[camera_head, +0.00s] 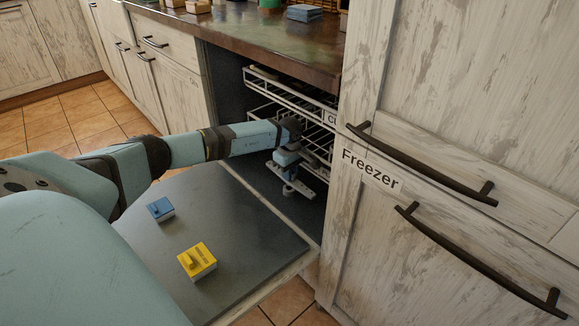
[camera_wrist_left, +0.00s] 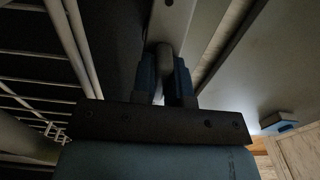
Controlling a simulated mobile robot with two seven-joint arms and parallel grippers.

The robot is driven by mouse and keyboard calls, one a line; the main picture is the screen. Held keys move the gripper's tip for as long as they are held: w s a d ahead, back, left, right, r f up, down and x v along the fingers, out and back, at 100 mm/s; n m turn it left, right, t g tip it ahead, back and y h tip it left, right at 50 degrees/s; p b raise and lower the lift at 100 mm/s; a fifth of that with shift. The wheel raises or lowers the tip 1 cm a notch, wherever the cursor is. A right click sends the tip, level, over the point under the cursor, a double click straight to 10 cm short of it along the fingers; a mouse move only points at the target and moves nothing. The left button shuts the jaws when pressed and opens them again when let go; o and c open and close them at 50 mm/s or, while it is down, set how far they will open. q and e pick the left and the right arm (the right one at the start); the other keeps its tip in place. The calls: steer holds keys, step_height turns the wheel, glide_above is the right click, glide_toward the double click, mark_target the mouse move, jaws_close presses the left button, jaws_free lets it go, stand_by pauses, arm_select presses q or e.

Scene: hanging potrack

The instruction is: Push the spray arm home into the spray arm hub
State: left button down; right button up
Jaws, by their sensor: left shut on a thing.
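My left gripper (camera_head: 288,162) reaches into the open dishwasher below the racks. Its blue fingers (camera_wrist_left: 165,78) are shut on the upright grip of the grey spray arm (camera_head: 298,188). In the left wrist view the spray arm (camera_wrist_left: 178,22) is a flat grey bar with a dark hole, extending from between the fingers. In the head view the bar lies roughly level, low over the dishwasher floor. I cannot make out the spray arm hub, or whether the spray arm touches it. My right gripper is in neither view.
The dishwasher door (camera_head: 225,225) is folded down, with a blue box (camera_head: 160,209) and a yellow box (camera_head: 197,261) on it. Wire racks (camera_head: 290,100) hang close above my gripper. The freezer cabinet (camera_head: 365,215) stands close on the right. The counter (camera_head: 260,35) is overhead.

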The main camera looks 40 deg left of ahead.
arm_select(q)
steer(key=shift+f+b, duration=0.75)
steer(key=shift+f, duration=0.55)
steer(key=shift+f, duration=0.35)
steer(key=c, duration=1.1)
jaws_free()
steer(key=shift+o, duration=0.2)
